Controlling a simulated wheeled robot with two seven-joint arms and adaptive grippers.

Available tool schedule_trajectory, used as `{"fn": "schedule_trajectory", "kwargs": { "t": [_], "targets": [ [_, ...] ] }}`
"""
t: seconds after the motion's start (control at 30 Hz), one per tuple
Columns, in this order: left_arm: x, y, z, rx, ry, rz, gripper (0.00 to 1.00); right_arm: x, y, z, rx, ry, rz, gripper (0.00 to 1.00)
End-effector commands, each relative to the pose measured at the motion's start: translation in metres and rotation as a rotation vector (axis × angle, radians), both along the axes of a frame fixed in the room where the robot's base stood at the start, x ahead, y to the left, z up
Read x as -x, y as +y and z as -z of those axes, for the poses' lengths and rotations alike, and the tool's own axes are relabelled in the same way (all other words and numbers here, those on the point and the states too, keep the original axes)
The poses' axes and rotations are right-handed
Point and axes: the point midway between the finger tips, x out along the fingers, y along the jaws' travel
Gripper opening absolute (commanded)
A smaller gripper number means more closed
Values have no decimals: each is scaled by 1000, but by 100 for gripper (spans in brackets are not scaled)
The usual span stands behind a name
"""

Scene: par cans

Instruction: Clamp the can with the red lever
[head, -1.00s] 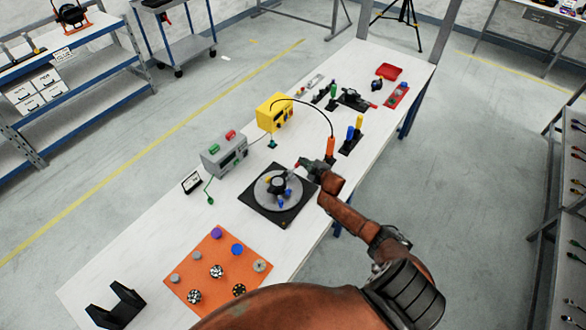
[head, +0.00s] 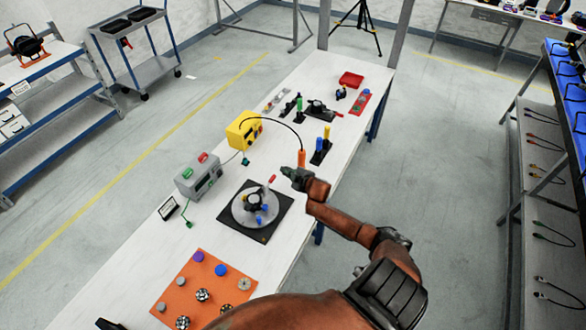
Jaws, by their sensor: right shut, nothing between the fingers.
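A grey round plate (head: 238,212) sits on a black square base (head: 233,190) on the white table. A small dark part that may be the can (head: 251,200) stands at the plate's middle, too small to make out well. The red lever (head: 271,179) sticks up at the plate's far right side; whether it presses on the can I cannot tell. Blue parts (head: 263,219) sit at the plate's near right. My right gripper (head: 285,172) is shut and empty, just right of the red lever and apart from it in the picture. My left gripper is out of view.
A grey box (head: 199,177) with red and green tops and a yellow box (head: 243,131) stand left of and behind the base. An orange tool (head: 302,158) stands behind my gripper. An orange mat (head: 184,280) with several round pieces lies in front.

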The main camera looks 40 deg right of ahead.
Motion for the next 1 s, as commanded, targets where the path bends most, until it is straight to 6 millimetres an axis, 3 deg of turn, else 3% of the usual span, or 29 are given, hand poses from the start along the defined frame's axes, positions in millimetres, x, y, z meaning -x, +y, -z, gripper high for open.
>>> {"fn": "schedule_trajectory", "kwargs": {
  "t": [0.1, 0.3, 1.0],
  "targets": [
    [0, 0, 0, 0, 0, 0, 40, 18, -6, -14, 2, 0, -2, 0],
    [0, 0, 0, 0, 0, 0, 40, 35, -12, -27, 1, -1, -1, 0],
    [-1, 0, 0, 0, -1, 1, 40, 39, -13, -30, 0, -1, 1, 0]
  ]
}}
